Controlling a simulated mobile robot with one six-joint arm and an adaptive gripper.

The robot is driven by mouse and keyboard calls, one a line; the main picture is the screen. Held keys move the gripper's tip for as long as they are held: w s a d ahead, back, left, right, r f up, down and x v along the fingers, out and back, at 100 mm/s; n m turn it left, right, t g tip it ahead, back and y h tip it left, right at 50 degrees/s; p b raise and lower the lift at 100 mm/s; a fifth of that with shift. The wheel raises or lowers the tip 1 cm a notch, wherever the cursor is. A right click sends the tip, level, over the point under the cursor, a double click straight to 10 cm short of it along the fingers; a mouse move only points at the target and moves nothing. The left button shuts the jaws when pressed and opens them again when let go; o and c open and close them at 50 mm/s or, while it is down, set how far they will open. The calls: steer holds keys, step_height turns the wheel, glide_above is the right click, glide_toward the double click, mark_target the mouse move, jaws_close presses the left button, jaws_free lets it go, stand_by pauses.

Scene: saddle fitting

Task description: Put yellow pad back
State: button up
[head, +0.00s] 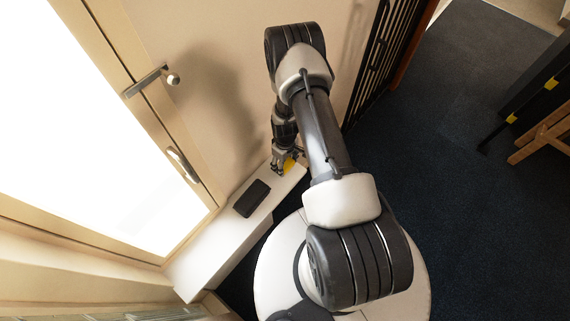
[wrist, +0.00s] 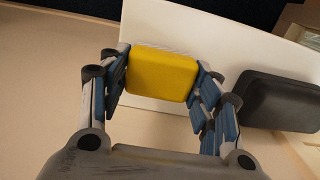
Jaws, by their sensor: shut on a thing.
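The yellow pad (wrist: 162,73) is a small rounded block between the two fingers of my gripper (wrist: 161,82) in the wrist view. The fingers are shut on its left and right sides. Whether the pad touches the ledge I cannot tell.
A black rounded block (head: 252,198) lies on the ledge nearer the middle; it is to the right of the pad in the wrist view (wrist: 285,100). A door with a handle (head: 147,82) and a wall stand behind the ledge. Dark floor (head: 440,170) lies open to the right.

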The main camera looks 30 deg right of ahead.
steer(key=shift+f, duration=0.45)
steer(key=shift+r, duration=0.1)
steer(key=o, duration=0.9)
steer(key=shift+o, duration=0.2)
